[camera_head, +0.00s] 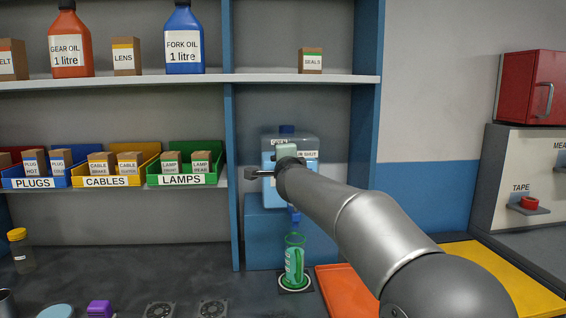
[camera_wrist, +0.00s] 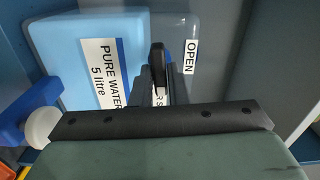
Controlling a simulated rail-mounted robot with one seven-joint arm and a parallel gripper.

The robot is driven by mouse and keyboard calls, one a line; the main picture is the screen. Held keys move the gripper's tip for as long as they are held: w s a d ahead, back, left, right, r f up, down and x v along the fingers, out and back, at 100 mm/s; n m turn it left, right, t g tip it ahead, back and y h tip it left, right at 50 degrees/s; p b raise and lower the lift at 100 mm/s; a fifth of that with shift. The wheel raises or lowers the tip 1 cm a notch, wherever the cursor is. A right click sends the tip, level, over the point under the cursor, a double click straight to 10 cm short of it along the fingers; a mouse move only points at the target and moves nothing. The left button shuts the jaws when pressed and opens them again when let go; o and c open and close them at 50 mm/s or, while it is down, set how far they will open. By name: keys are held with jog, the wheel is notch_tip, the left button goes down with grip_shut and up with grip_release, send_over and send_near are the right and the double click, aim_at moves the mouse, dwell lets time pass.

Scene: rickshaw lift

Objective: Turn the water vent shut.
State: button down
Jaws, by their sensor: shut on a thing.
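The water container (camera_head: 267,160) is a pale blue, see-through box with a blue cap, on a blue stand (camera_head: 262,225) behind my arm. In the wrist view it carries a label reading PURE WATER 5 litre (camera_wrist: 103,72). My gripper (camera_wrist: 158,82) reaches its front face, with its fingers shut on a dark, narrow piece that appears to be the water vent (camera_wrist: 157,57). An OPEN label (camera_wrist: 190,57) lies just right of it. A label ending in SHUT (camera_head: 307,154) is partly covered by my fingers in the wrist view. The vent's exact angle is unclear.
A blue tap (camera_head: 294,214) hangs above a green-marked measuring cylinder (camera_head: 294,262) on the bench. An orange tray (camera_head: 345,290) lies right of it. A blue shelf post (camera_head: 233,150) stands close left, beside the lamps bin (camera_head: 182,180).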

jog(key=shift+f+m, duration=0.1)
jog(key=shift+m, duration=0.5)
jog(key=c, duration=1.4)
grip_release()
jog(key=shift+c, duration=0.2)
jog(key=shift+s, duration=0.1)
jog(key=s+d+b, duration=0.3)
jog(key=s, duration=1.4)
jog(key=shift+d, duration=0.15)
